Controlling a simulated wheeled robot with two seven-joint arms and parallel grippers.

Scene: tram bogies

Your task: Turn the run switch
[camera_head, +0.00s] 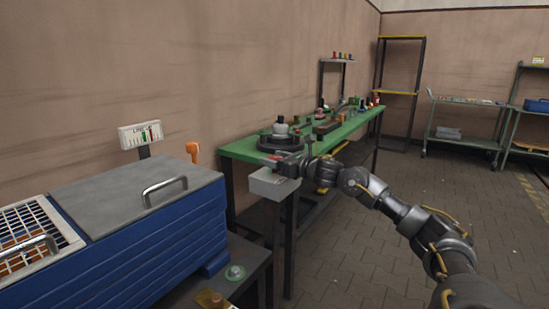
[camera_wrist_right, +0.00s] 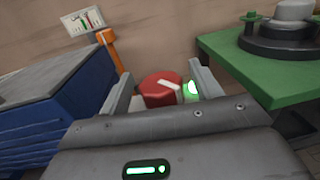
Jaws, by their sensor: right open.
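The run switch looks like a red knob (camera_wrist_right: 158,92) with a white pointer mark, seen in the right wrist view. The pointer lies slanted, down to the right. A green light (camera_wrist_right: 193,88) glows just right of the knob. In the head view a pale grey box (camera_head: 272,185) on a post sits under my right gripper (camera_head: 280,163), which mostly hides its top. In the right wrist view my right gripper (camera_wrist_right: 163,84) is open, with one finger on each side of the knob. I cannot tell whether the fingers touch it. My left gripper is not in view.
A green workbench (camera_head: 240,150) with several parts stands beyond the gripper. Shelves and trolleys stand at the back right. The floor at right is clear.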

